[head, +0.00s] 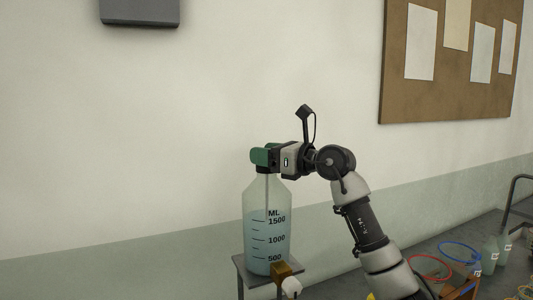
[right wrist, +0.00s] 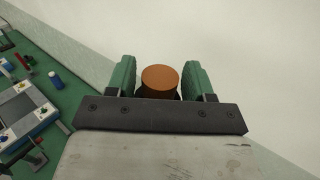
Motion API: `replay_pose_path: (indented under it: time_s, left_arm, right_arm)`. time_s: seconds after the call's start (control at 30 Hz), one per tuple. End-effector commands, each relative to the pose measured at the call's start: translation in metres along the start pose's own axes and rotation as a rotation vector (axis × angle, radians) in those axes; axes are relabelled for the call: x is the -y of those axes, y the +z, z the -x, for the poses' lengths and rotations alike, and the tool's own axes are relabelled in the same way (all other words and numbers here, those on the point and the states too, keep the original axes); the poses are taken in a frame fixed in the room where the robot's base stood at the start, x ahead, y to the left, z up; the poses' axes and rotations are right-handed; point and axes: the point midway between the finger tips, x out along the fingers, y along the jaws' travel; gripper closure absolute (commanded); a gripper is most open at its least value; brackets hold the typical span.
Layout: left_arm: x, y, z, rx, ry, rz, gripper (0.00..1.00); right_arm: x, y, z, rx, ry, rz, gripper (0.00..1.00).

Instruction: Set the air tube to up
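A clear bottle (head: 267,228) with pale blue liquid and an ML scale stands upright on a small grey stand (head: 240,272). A thin air tube (head: 267,195) shows faintly inside its upper part; its lower end is unclear. My right gripper (head: 264,156) is at the bottle's top, its green fingers hiding the top of the tube and stopper. In the right wrist view, a round orange-brown top (right wrist: 160,78) sits between the fingers, with narrow gaps seeming to show on both sides. The fingers look open around it; contact is hard to judge. My left gripper is not in view.
A brass-coloured block (head: 283,270) with a white knob (head: 291,287) is at the bottle's lower front. At right, a bench holds a blue ring (head: 460,252), a red ring (head: 430,268) and small bottles (head: 489,255).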

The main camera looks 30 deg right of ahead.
Motion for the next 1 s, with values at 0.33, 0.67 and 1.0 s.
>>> replay_pose_path:
  time_s: [0.33, 0.67, 1.0]
  left_arm:
    - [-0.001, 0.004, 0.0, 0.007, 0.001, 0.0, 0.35]
    - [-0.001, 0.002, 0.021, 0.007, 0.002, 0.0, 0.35]
    - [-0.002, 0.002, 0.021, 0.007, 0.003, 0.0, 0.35]
  right_arm:
    - [0.0, 0.0, 0.001, 0.0, 0.0, 0.0, 1.0]
    - [0.001, 0.032, 0.001, 0.001, -0.002, 0.001, 1.0]
    - [0.001, 0.038, 0.002, 0.009, -0.002, 0.001, 0.64]
